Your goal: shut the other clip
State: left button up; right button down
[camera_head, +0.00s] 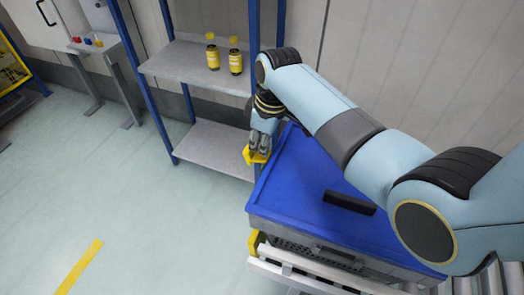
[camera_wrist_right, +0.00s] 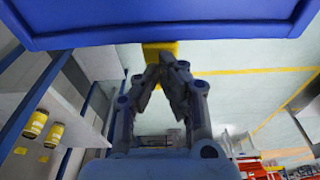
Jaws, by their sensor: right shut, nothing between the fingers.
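A grey tote with a blue lid (camera_head: 290,205) stands at the centre right in the head view. The blue lid's edge (camera_wrist_right: 160,35) spans the top of the right wrist view. One yellow clip (camera_head: 256,157) is at the tote's far left side, right by my right gripper (camera_head: 260,150). It also shows in the wrist view as a yellow block (camera_wrist_right: 160,50) just beyond the fingertips (camera_wrist_right: 166,64). My right gripper is shut and empty; contact with the clip is unclear. Another yellow clip (camera_head: 253,243) is at the tote's near left corner. My left gripper is out of view.
A dark bar (camera_head: 350,202) lies on the lid. A shelf rack (camera_head: 190,65) with yellow-and-black jars (camera_head: 235,62) stands close behind and left of my right gripper. The tote rests on a pale rail frame (camera_head: 310,275). The floor to the left is clear.

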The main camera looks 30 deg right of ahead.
jog(key=shift+w+a+f, duration=0.1)
jog(key=shift+f, duration=0.1)
jog(key=shift+a+f, duration=0.1)
jog(key=shift+f, duration=0.25)
dwell(0.4)
jog(key=shift+w+f+b, duration=0.15)
jog(key=shift+f+b, duration=0.1)
jog(key=shift+b, duration=0.05)
jog(key=shift+w+a, duration=0.1)
dwell(0.3)
jog(key=shift+w+a+b, duration=0.45)
jog(key=shift+w+a, duration=0.2)
jog(key=shift+w, duration=0.15)
